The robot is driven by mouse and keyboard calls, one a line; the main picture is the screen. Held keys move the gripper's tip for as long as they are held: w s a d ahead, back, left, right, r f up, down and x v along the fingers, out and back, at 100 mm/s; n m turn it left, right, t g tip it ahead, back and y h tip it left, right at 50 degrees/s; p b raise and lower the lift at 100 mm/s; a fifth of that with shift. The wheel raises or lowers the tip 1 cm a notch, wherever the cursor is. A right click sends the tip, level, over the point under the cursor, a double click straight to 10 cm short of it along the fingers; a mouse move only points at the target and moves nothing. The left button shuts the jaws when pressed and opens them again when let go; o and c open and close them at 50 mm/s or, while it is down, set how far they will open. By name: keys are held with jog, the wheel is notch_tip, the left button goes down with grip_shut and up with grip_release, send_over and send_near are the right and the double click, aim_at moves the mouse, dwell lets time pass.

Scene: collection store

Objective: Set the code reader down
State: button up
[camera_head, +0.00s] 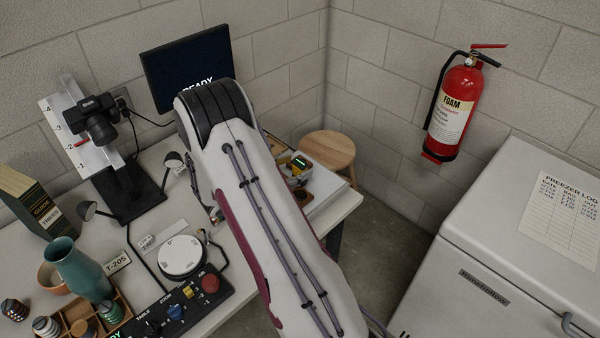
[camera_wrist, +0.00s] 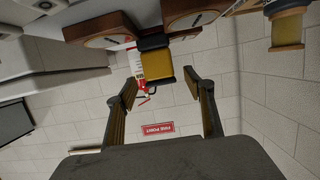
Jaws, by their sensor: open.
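My gripper (camera_wrist: 162,76) is open in the wrist view, with one finger on each side of a yellow block with dark ends (camera_wrist: 155,63). This block is probably the code reader; it shows between or just beyond the fingertips, and I see no clear contact. In the head view a small dark and yellow device with a green display (camera_head: 299,163) sits at the right end of the desk, partly behind my arm. I cannot tell for sure that both views show the same thing. My gripper is hidden behind my arm in the head view.
The desk holds a control panel (camera_head: 170,312), a teal vase (camera_head: 80,268) and a monitor (camera_head: 190,70). A wooden stool (camera_head: 327,150) stands beyond.

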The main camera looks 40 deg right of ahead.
jog(key=shift+x, duration=1.35)
jog(key=shift+c, duration=0.4)
jog(key=c, duration=1.4)
jog(key=shift+o, duration=0.2)
jog(key=shift+r, duration=5)
